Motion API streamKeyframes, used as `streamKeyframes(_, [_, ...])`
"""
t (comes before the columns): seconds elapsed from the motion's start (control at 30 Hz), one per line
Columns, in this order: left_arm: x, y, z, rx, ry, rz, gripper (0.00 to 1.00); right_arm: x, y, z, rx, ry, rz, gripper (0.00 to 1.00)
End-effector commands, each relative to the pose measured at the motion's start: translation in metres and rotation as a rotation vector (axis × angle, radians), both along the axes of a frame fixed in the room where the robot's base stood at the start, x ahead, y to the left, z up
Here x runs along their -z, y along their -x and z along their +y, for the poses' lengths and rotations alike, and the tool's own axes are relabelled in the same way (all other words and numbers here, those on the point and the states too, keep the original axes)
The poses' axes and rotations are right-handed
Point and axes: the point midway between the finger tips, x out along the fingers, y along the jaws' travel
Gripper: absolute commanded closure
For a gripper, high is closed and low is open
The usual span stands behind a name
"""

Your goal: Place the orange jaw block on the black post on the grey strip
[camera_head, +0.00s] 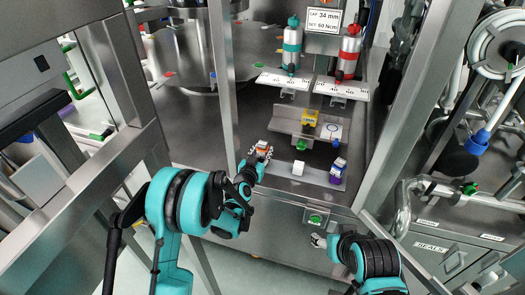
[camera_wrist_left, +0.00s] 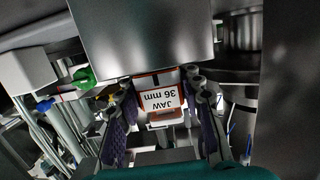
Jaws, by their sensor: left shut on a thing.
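The orange jaw block (camera_head: 262,148) is at the left end of the work surface in the head view, at the tips of my left gripper (camera_head: 256,158). In the left wrist view the block (camera_wrist_left: 164,118) sits between both fingers and its white label reads "JAW 36 mm". My left gripper is shut on it. A light grey strip (camera_head: 318,177) runs along the front of the work surface, with a white block (camera_head: 298,169) and a purple-and-white block (camera_head: 338,169) at it. I cannot make out the black post. My right gripper (camera_head: 318,241) is low in front; its opening is unclear.
A yellow block (camera_head: 310,117) stands at a metal bracket behind the strip. Two canisters, teal-banded (camera_head: 291,47) and red (camera_head: 348,54), stand over white shelves. A steel frame post (camera_head: 222,80) rises close to my left gripper. A green button (camera_head: 315,219) is on the front panel.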

Motion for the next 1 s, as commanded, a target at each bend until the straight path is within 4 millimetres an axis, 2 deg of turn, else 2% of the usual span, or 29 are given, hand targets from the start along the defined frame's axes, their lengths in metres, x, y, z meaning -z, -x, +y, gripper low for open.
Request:
streamKeyframes(0.37, [0.006, 0.000, 0.000, 0.000, 0.000, 0.000, 1.00, 0.000, 0.000, 0.000, 0.000, 0.000, 0.000, 0.39])
streamKeyframes(0.4, [0.006, 0.000, 0.000, 0.000, 0.000, 0.000, 0.58, 0.000, 0.000, 0.000, 0.000, 0.000, 0.000, 0.39])
streamKeyframes(0.47, [0.006, 0.000, 0.000, 0.000, 0.000, 0.000, 0.42, 0.000, 0.000, 0.000, 0.000, 0.000, 0.000, 0.39])
streamKeyframes(0.5, [0.006, 0.000, 0.000, 0.000, 0.000, 0.000, 0.39, 0.000, 0.000, 0.000, 0.000, 0.000, 0.000, 0.39])
streamKeyframes(0.8, [0.006, 0.002, 0.001, 0.000, 0.000, 0.000, 0.39, 0.000, 0.000, 0.000, 0.000, 0.000, 0.000, 0.39])
streamKeyframes(1.0, [0.001, 0.027, 0.009, 0.000, 0.000, 0.000, 0.39, 0.000, 0.000, 0.000, 0.000, 0.000, 0.000, 0.39])
